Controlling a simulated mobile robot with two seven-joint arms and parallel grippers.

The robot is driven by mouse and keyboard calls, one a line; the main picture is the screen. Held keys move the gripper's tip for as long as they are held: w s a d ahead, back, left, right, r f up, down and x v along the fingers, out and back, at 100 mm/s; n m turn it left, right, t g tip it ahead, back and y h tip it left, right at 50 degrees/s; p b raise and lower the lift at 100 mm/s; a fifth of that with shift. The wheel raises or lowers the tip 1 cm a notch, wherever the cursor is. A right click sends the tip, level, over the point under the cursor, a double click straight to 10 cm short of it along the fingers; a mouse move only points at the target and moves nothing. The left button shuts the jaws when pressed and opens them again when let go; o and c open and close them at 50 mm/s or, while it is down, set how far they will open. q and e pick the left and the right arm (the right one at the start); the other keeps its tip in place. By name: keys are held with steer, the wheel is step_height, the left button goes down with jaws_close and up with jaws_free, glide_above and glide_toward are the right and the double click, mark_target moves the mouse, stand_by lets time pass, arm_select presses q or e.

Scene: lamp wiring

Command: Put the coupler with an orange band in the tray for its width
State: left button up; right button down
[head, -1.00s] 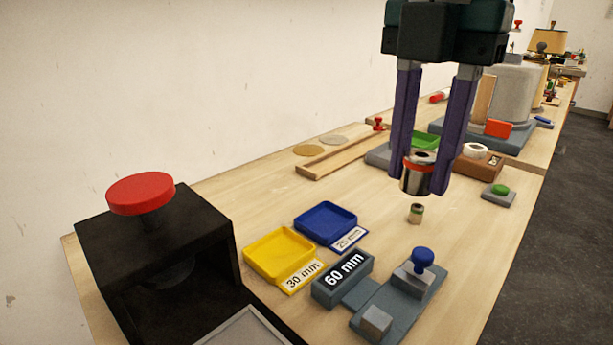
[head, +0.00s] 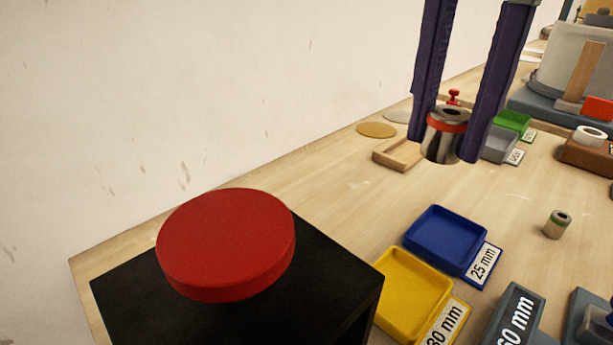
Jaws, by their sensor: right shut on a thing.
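The coupler with an orange band (head: 444,143) is a shiny metal cylinder with an orange-red ring near its top and a dark hole. My right gripper (head: 452,130) is shut on it and holds it above the table, roughly upright. The blue tray (head: 446,238), labelled 25 mm, and the yellow tray (head: 408,299), labelled 30 mm, lie below it and nearer; both look empty. A grey tray (head: 499,148) and a green tray (head: 513,121) stand behind the coupler to the right, their labels too small to read. My left gripper is not in view.
A black box with a large red button (head: 228,243) fills the lower left. A small coupler with a green band (head: 558,224) stands on the table at right. A 60 mm block (head: 516,318) is at lower right. A wooden frame (head: 398,156) lies behind the held coupler.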

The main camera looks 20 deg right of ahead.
steer(key=b, duration=0.3)
glide_above(400, 294)
step_height(400, 294, down, 12)
steer(key=shift+s+r, duration=0.1)
steer(key=shift+r, duration=0.05)
steer(key=shift+f+b, duration=0.65)
steer(key=shift+f, duration=1.95)
steer(key=shift+f, duration=0.2)
steer(key=c, duration=0.8)
jaws_free()
steer(key=shift+r, duration=0.1)
steer(key=shift+c, duration=0.2)
